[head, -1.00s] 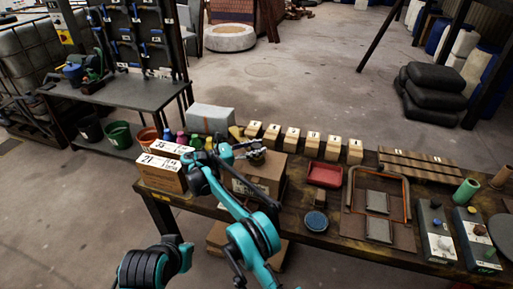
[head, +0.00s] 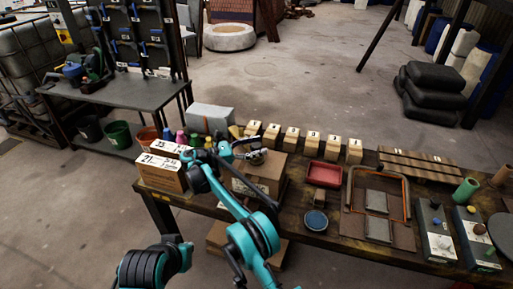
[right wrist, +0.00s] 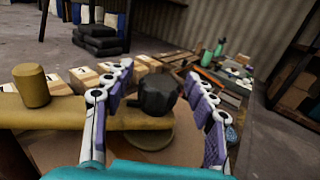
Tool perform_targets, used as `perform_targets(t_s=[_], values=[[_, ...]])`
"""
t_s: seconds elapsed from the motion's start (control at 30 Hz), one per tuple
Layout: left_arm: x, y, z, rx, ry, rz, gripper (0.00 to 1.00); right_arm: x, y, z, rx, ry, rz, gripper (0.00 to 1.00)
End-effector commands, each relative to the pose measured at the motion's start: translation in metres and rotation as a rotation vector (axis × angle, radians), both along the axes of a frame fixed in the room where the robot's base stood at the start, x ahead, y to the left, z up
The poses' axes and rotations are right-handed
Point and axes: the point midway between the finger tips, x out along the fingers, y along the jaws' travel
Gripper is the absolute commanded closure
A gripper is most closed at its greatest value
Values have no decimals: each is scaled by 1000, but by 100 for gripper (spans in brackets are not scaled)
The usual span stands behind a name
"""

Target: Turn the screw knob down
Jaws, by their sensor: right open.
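A dark, faceted screw knob (right wrist: 157,92) stands between the fingers in the right wrist view, above a pale round disc (right wrist: 152,136). A brass-coloured bar (right wrist: 60,112) runs beside it and carries a yellow cylinder (right wrist: 32,86). In the head view, the knob (head: 257,158) is small and partly hidden by the gripper, above a cardboard box (head: 262,178). My right gripper (head: 250,148) is open there. In the right wrist view, its fingers (right wrist: 161,98) stand apart on either side of the knob, and I see no clear contact.
Several wooden blocks (head: 292,139) stand behind the box. A red tray (head: 324,174) and a blue round dish (head: 315,220) lie to its right. Labelled cartons (head: 160,174) and a grey block (head: 209,118) stand at the table's left end.

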Motion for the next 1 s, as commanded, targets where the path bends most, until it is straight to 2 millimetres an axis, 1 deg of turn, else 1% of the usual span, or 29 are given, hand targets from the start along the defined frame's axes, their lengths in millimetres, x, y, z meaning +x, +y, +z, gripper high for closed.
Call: perform_targets(t_s=[0.3,0.4,0.5,0.63,0.9,1.0], values=[[0,0,0,0,0,0,100,0,0,59,0,0,0,44],[0,0,0,0,0,0,100,0,0,76,0,0,0,44],[0,0,0,0,0,0,100,0,0,87,0,0,-1,44],[0,0,0,0,0,0,100,0,0,94,0,0,-1,44],[0,0,0,0,0,0,100,0,0,94,0,0,-1,44],[0,0,0,0,0,0,100,1,-5,98,16,-5,0,44]])
